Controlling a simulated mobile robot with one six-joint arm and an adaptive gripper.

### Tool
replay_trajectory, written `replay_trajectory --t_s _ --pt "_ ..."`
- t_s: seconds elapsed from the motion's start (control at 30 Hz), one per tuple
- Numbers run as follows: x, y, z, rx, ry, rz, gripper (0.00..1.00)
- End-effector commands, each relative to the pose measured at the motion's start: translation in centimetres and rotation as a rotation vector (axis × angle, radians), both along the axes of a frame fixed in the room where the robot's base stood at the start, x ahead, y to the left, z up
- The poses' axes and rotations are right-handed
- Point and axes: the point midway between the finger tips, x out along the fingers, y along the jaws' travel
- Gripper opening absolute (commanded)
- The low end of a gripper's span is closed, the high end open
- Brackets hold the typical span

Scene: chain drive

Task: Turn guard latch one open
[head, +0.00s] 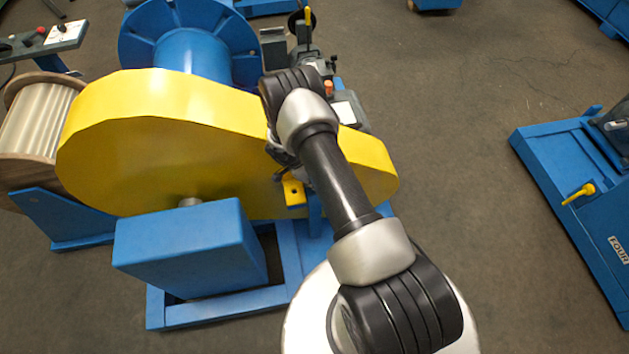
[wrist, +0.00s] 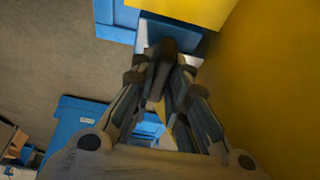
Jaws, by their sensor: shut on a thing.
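The large yellow guard (head: 150,140) covers the chain drive in the head view. Its yellow side (wrist: 275,80) fills the right of the wrist view. My gripper (wrist: 162,78) is beside the guard, its fingers shut on a dark upright piece, the latch handle (wrist: 168,55). I cannot read a label on it. In the head view my gripper is mostly hidden behind my own wrist, against the guard's near face. A yellow tab with a hole (head: 293,192) shows just below it. The latch's angle is hard to tell.
A blue box (head: 185,245) and blue base frame (head: 225,312) stand in front of the guard. A wooden spool (head: 40,120) is at left, a blue reel (head: 190,50) behind. A blue stand marked FOUR (head: 590,220) is at right, with open floor between.

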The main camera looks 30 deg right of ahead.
Motion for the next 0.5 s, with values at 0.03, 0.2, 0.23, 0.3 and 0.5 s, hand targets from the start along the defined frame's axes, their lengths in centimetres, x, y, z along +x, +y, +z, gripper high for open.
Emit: replay_trajectory --t_s 0.03,0.2,0.23,0.3,0.5 --pt "0.02 -0.06 -0.07 0.000 -0.001 -0.013 0.00" --pt "-0.02 -0.06 0.00 -0.001 0.000 -0.037 0.00" --pt "-0.02 -0.06 0.00 -0.001 0.001 -0.038 0.00" --pt "-0.02 -0.08 0.01 -0.001 0.000 -0.041 0.00" --pt "-0.02 -0.09 0.04 -0.001 0.000 -0.042 0.00"
